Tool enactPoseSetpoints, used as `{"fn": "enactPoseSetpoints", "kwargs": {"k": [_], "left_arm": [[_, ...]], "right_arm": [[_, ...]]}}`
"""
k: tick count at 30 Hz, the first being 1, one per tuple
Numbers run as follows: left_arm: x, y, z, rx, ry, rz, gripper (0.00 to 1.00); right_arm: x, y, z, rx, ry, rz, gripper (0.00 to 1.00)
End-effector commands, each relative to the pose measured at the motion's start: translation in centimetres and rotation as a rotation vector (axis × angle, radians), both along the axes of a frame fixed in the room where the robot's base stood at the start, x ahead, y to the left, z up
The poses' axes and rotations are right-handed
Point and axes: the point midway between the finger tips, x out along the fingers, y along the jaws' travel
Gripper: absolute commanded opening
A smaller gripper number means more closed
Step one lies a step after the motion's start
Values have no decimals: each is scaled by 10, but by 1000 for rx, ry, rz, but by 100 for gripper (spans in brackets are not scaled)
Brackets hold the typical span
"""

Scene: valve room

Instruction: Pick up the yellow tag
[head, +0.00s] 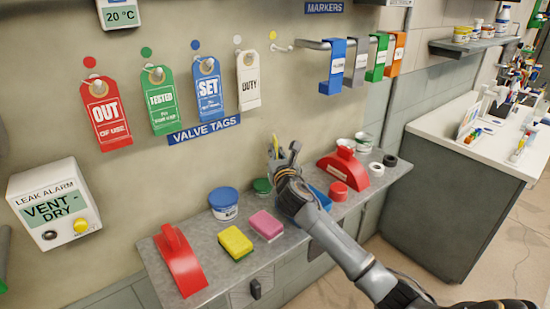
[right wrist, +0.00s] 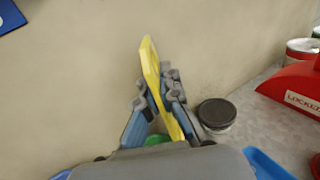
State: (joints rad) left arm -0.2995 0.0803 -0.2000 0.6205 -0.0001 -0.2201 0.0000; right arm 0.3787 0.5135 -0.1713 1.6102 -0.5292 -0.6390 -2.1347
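The yellow tag (right wrist: 151,70) is upright between the fingers of my right gripper (right wrist: 158,100) in the right wrist view. The fingers are shut on it from both sides, and its top end sticks out above them. In the head view only a thin yellow sliver of the tag (head: 275,143) shows by my right gripper (head: 284,155), which is above the back of the grey shelf near the wall. The hook (head: 283,48) under the yellow dot is empty. My left gripper is not in view.
Red (head: 105,113), green (head: 161,100), blue (head: 208,90) and white (head: 248,82) tags hang on the wall. The grey shelf (head: 210,252) holds sponges, tubs and red lockout covers close around my right gripper. The wall above the shelf's middle is bare.

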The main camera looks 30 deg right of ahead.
Motion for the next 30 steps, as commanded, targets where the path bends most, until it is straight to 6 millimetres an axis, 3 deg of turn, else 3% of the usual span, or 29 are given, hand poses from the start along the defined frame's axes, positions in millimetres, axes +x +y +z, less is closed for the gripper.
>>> {"fn": "enactPoseSetpoints", "kwargs": {"k": [5,15,21,30], "left_arm": [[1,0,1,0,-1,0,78],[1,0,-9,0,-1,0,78],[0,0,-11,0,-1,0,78],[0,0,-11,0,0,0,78]], "right_arm": [[-27,17,41,-5,-5,5,0],[-86,53,69,-1,-1,2,0],[-102,63,78,-1,-1,1,0],[-105,64,79,-1,0,-1,0]]}}
